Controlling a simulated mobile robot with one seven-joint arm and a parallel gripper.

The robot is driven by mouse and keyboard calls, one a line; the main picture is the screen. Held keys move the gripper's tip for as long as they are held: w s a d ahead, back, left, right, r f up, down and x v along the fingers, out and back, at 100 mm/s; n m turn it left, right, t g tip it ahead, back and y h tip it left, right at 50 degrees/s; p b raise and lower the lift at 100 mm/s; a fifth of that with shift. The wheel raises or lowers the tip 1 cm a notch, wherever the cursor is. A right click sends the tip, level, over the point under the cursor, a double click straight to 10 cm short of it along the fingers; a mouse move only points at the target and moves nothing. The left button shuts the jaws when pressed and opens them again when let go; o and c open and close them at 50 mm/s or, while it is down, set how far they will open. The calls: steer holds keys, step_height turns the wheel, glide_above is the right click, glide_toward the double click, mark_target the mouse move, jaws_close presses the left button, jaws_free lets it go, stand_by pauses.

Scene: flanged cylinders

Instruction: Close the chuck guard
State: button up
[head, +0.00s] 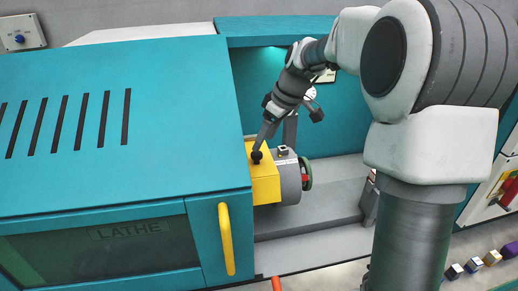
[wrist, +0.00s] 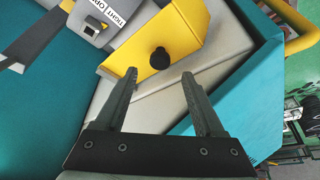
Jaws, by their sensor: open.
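The yellow chuck guard (head: 263,183) sits at the right end of the teal lathe housing, beside the grey chuck (head: 290,182). A black knob (head: 257,157) stands on the guard's top. In the wrist view the guard (wrist: 190,32) is at the top centre, with the knob (wrist: 159,58) on its near face. My gripper (head: 276,128) is open and reaches down at the guard. In the wrist view its fingertips (wrist: 158,73) lie either side of the knob's line, with the knob just beyond them. I cannot tell whether either finger touches it.
The teal lathe housing (head: 120,140) fills the left side, with a dark window and a yellow door handle (head: 226,239). A grey bed (head: 325,205) runs right of the chuck. Small blocks (head: 473,265) lie at the lower right. A labelled grey part (wrist: 90,25) is beside the guard.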

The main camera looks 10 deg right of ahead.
mark_target(259, 154)
steer(key=shift+x, duration=2.7)
jaws_close()
